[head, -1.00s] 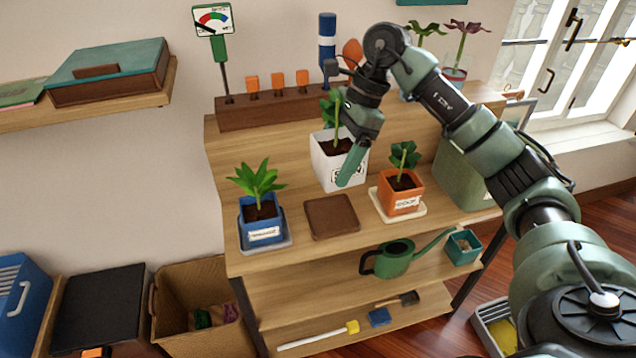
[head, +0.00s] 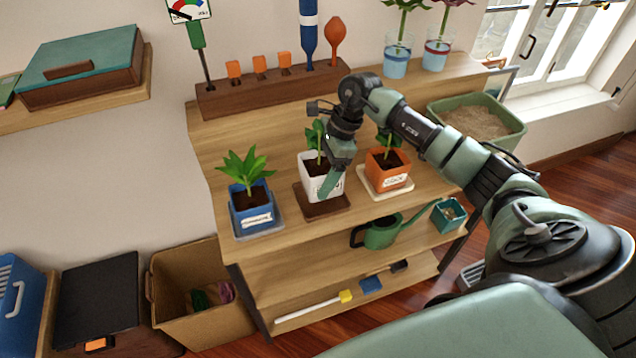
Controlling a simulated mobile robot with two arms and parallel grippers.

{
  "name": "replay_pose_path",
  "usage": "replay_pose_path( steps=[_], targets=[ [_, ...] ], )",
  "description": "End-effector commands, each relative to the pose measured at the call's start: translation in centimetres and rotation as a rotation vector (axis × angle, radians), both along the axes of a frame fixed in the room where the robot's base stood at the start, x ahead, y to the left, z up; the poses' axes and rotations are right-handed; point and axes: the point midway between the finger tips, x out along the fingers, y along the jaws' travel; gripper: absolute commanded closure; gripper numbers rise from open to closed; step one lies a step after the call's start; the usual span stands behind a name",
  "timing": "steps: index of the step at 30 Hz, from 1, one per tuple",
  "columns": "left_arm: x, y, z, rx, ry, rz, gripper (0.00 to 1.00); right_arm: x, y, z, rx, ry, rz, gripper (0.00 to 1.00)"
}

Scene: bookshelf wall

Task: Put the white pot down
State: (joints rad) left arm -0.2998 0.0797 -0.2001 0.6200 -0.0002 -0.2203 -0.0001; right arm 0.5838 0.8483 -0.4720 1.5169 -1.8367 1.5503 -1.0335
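The white pot (head: 313,184) with a green plant and a label stands upright over the brown square saucer (head: 325,211) on the shelf top. The saucer's front and side edges show around its base; I cannot tell whether the pot touches it. My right gripper (head: 331,183) comes down from above and is shut on the white pot, with one green finger along its front right side. The other finger is hidden. My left gripper is not in view.
The blue pot (head: 252,217) stands on its saucer to the left. The orange pot (head: 389,175) stands close on the right on a cream saucer (head: 398,192). A brown rack (head: 270,94) with tools is behind. The watering can (head: 383,232) is on the shelf below.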

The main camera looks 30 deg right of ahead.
Motion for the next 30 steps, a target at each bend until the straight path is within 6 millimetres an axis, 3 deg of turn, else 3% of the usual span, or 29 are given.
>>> replay_pose_path(
  steps=[5,12,24,25,27,30],
  targets=[
    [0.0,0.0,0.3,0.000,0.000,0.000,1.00,0.1,0.1,-0.9,0.001,-0.003,0.000,0.88],
    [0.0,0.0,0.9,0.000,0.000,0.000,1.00,0.0,0.1,-4.2,0.003,-0.001,0.000,0.88],
    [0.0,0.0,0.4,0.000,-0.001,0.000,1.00,0.1,0.0,-4.9,0.000,-0.005,0.000,0.88],
    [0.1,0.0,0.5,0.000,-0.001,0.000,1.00,0.0,0.0,-4.9,0.000,-0.002,0.001,0.13],
    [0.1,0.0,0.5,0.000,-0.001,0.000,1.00,0.0,0.0,-4.9,0.000,-0.001,0.001,0.00],
    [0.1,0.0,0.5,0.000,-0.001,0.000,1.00,0.0,0.0,-4.9,0.000,-0.001,0.001,0.00]
  ],
)
